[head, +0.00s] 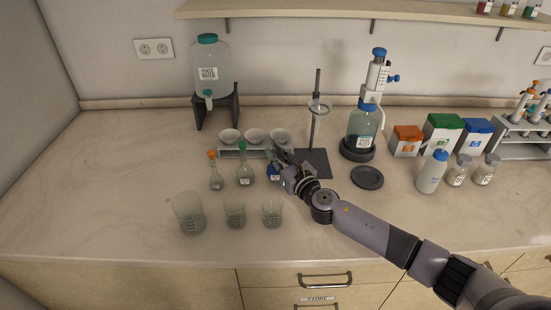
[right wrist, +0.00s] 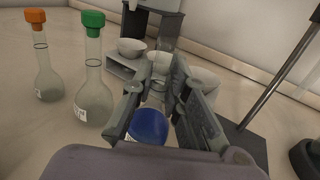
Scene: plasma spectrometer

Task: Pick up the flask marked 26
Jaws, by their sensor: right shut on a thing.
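My right gripper (head: 281,162) is shut on the upper part of a flask with a blue body (head: 274,173), the rightmost in a row of flasks. In the right wrist view the gripper's fingers (right wrist: 160,88) stand on both sides of its narrow neck, and the blue body (right wrist: 149,124) shows below them. The fingers hide much of the flask; I cannot read its number or tell whether it touches the counter. A flask with a green stopper (head: 244,174) and one with an orange stopper (head: 216,181) stand upright to the left. My left gripper is out of view.
Three beakers, one of them here (head: 235,214), stand in front of the flasks. White bowls (head: 255,136) on a rack are behind. A stand (head: 316,160) and a dark round disc (head: 367,178) are to the right. The counter's left part is clear.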

